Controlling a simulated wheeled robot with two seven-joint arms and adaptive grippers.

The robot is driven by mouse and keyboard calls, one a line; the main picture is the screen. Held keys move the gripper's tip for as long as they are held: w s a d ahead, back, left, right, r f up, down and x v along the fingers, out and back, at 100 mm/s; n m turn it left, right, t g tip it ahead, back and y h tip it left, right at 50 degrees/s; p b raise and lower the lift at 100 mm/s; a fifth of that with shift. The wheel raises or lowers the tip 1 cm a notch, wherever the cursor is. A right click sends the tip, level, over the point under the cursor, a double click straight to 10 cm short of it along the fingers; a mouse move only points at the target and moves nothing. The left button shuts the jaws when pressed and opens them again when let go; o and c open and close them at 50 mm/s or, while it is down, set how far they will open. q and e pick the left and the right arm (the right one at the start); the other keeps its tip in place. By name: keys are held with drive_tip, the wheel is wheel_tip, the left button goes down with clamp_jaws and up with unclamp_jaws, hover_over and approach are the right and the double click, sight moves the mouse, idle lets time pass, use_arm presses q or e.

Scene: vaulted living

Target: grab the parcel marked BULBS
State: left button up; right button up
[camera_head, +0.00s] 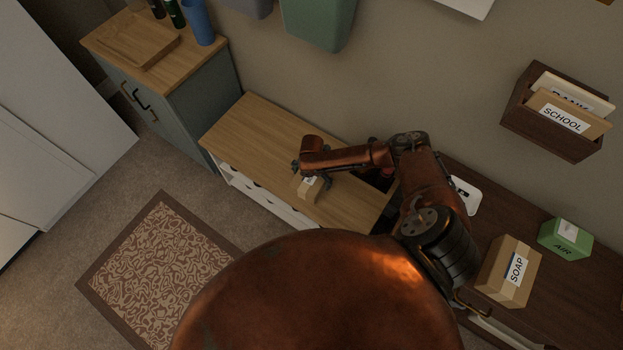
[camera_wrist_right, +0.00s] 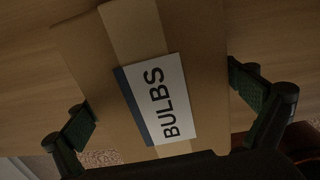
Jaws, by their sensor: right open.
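The BULBS parcel is a small brown cardboard box with a tan tape strip and a white and blue label. In the right wrist view the parcel (camera_wrist_right: 205,55) lies between the two fingers of my right gripper (camera_wrist_right: 180,115), which is open, with a gap to each finger. In the head view the parcel (camera_head: 309,188) sits on the light wooden bench top (camera_head: 255,130), partly hidden under my right gripper (camera_head: 312,177). My left gripper is not in view.
A SOAP box (camera_head: 508,272) and a green AIR box (camera_head: 565,238) stand on the dark table (camera_head: 570,300) at right. A wall holder (camera_head: 540,130) carries envelopes. A wooden tray (camera_head: 140,42) and a blue cup (camera_head: 198,22) are on the cabinet. The bench's left part is clear.

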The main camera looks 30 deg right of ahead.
drive_tip(key=c, duration=1.2)
drive_tip(key=shift+c, duration=0.5)
drive_tip(key=shift+r, duration=0.2)
